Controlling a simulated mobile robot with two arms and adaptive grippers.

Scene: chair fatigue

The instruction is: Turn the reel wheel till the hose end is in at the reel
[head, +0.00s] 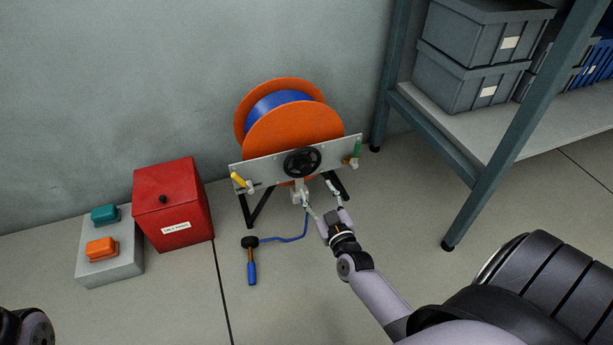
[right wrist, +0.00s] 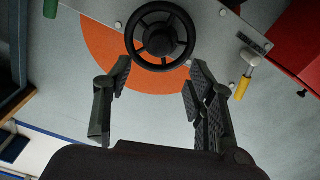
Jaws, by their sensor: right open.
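The orange reel (head: 290,135) with blue hose wound on it stands by the wall behind a grey plate. The black reel wheel (head: 302,162) is on the plate's front; it also shows at the top of the right wrist view (right wrist: 160,38). My right gripper (head: 319,192) is open and empty, just below the wheel in the head view. In the right wrist view its fingers (right wrist: 160,75) stand apart near the wheel's rim.
A yellow handle (head: 238,180) and a green handle (head: 357,149) flank the wheel. A red box (head: 173,207) and a grey box with teal and orange buttons (head: 112,263) stand left. A shelf (head: 490,127) with grey crates stands right.

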